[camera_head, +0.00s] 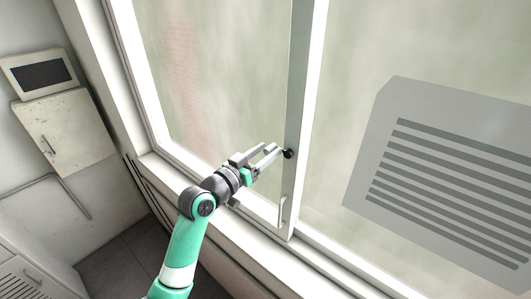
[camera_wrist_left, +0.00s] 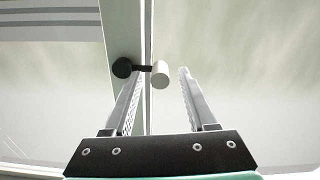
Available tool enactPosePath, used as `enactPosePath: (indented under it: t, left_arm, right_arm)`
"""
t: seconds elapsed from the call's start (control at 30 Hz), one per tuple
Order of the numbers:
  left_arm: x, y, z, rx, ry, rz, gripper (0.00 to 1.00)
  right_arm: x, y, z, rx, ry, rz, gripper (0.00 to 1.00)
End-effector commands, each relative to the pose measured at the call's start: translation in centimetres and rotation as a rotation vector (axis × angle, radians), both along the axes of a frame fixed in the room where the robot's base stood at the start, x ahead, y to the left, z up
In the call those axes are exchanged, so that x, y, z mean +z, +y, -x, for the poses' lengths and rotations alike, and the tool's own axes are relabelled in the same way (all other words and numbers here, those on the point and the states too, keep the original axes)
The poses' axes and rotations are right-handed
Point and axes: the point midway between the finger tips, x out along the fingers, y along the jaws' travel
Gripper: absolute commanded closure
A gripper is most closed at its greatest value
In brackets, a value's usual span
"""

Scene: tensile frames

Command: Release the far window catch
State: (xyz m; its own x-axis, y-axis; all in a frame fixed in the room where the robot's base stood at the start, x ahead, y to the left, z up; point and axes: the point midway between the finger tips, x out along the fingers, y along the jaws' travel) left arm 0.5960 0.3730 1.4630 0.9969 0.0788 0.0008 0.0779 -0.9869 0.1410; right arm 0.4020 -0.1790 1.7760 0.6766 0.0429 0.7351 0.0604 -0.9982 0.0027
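The window catch has a round black knob (camera_head: 289,153) on the upright frame bar between two panes. In the left wrist view the black knob (camera_wrist_left: 122,67) joins by a short dark arm to a pale cylinder-shaped handle (camera_wrist_left: 160,74). My left gripper (camera_head: 274,151) is at the catch, just left of the knob. In the left wrist view its fingers (camera_wrist_left: 161,78) are apart, with the pale handle between their tips and gaps showing on both sides. My right gripper is in neither view.
A pale pull handle (camera_head: 282,211) sits lower on the upright window bar (camera_head: 297,110). A grey slatted panel (camera_head: 440,185) shows at the right. A worn cabinet (camera_head: 65,135) with a dark-screened box (camera_head: 42,75) above it is at the left. The window sill (camera_head: 235,235) runs below.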

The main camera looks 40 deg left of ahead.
Motion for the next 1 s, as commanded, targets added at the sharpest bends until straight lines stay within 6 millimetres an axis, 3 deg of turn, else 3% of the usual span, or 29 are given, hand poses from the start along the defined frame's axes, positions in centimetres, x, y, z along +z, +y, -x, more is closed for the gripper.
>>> enactPosePath:
  t: [0.37, 0.6, 0.7, 0.8, 1.0]
  left_arm:
    - [-0.1, 0.0, 1.1, 0.001, -0.001, 0.000, 0.43]
    - [-0.1, -0.4, 6.1, 0.002, -0.001, 0.000, 0.43]
    - [0.7, -0.6, 8.3, 0.003, 0.003, 0.003, 0.43]
    - [0.4, -0.7, 10.1, 0.002, 0.003, 0.002, 0.43]
    - [0.1, -0.9, 11.6, 0.000, 0.000, 0.000, 0.43]
  right_arm:
    - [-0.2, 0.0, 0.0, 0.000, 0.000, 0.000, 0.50]
    - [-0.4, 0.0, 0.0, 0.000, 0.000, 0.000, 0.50]
    - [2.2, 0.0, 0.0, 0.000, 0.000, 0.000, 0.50]
    - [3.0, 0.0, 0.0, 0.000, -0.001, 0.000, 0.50]
    - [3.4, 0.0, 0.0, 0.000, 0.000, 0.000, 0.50]
